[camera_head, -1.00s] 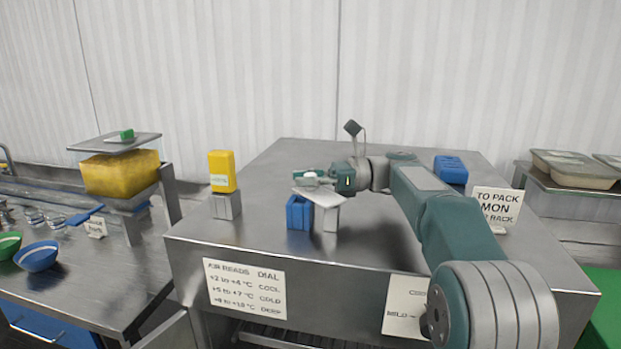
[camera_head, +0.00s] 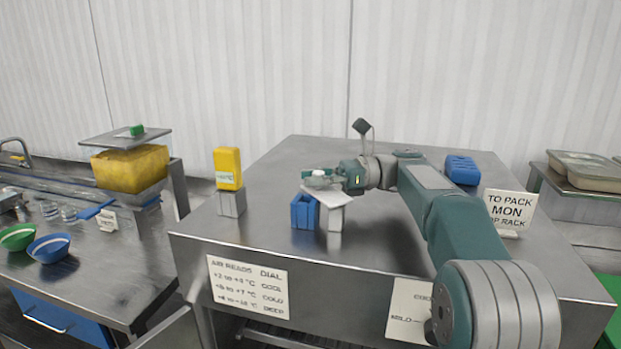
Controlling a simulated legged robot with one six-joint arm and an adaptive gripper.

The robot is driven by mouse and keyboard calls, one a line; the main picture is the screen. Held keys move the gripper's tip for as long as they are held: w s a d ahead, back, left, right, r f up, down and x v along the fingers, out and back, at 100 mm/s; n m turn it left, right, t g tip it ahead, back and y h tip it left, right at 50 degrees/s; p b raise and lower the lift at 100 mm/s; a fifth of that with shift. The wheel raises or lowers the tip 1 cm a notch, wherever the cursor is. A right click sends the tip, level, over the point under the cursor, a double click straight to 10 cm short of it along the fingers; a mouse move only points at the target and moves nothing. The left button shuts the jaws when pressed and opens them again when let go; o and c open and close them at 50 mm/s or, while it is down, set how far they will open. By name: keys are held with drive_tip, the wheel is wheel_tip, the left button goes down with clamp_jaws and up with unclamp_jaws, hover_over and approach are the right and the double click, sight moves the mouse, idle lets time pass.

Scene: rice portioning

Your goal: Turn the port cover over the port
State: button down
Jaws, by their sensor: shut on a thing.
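My gripper (camera_head: 318,180) is at the end of the green and grey arm, which reaches leftward across the steel counter. It is shut at a light grey plate (camera_head: 336,199) on a pale post, which appears to be the port cover. The fingertips are small and partly blend with the plate, so the exact grip is unclear. An open-topped blue box (camera_head: 303,212) stands directly left of the post, under the plate's left side. I cannot make out the port itself.
A yellow block (camera_head: 228,168) on a grey stand is to the left. A blue block (camera_head: 461,170) and a sign (camera_head: 509,210) are to the right. Bowls (camera_head: 49,248) and a yellow mass under a plate (camera_head: 130,168) are on the left bench.

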drive_tip(key=shift+d+f, duration=0.1)
drive_tip(key=shift+f, duration=0.1)
idle(0.3)
drive_tip(key=shift+c, duration=2.2)
unclamp_jaws()
drive_tip(key=shift+s+d, duration=0.1)
drive_tip(key=shift+d+r, duration=0.15)
drive_tip(key=v, duration=0.7)
drive_tip(key=shift+d, duration=0.25)
drive_tip(key=shift+a, duration=0.1)
